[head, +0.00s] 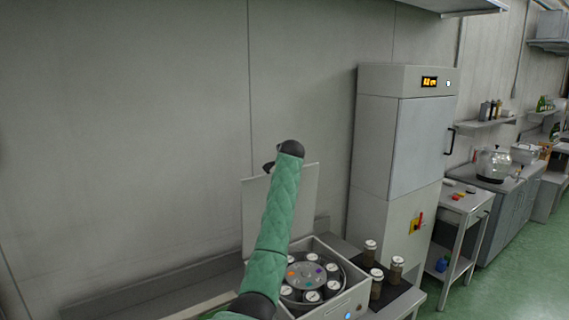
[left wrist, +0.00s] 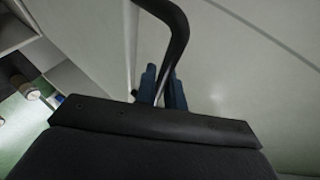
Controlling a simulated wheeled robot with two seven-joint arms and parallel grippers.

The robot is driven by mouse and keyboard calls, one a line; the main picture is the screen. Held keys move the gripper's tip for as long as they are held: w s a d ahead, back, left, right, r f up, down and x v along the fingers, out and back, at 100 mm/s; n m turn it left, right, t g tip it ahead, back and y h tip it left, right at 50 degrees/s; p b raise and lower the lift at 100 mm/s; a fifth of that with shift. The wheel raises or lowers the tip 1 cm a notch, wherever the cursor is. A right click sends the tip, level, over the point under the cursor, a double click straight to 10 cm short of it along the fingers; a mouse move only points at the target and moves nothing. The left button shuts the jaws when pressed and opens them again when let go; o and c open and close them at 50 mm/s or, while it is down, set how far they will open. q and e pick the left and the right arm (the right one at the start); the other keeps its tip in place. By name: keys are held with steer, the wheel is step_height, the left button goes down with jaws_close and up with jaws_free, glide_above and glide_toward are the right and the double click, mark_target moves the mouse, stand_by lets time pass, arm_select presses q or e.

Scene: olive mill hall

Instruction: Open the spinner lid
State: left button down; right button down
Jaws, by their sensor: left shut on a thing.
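The spinner (head: 352,299) is a pale box with a round grey rotor (head: 308,271) inside, ringed by several white-capped tubes. Its flat pale lid (head: 304,198) stands raised, roughly upright, at the back of the box, so the rotor shows. My green-sleeved left arm crosses in front of the spinner and hides part of the lid and box. In the left wrist view my left gripper (left wrist: 162,78) has its blue fingers shut on a thin part at the end of a dark curved bar (left wrist: 178,32), apparently the lid handle. In the head view the fingertips are hidden. My right gripper is out of view.
Several dark capped jars (head: 396,270) stand on a dark mat right of the spinner. A tall grey cabinet (head: 422,145) with a lit display stands behind them. A small trolley (head: 468,201) and a counter lie farther right. The wall is close behind the lid.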

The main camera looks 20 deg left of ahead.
arm_select(q)
steer(key=c, duration=1.5)
jaws_free()
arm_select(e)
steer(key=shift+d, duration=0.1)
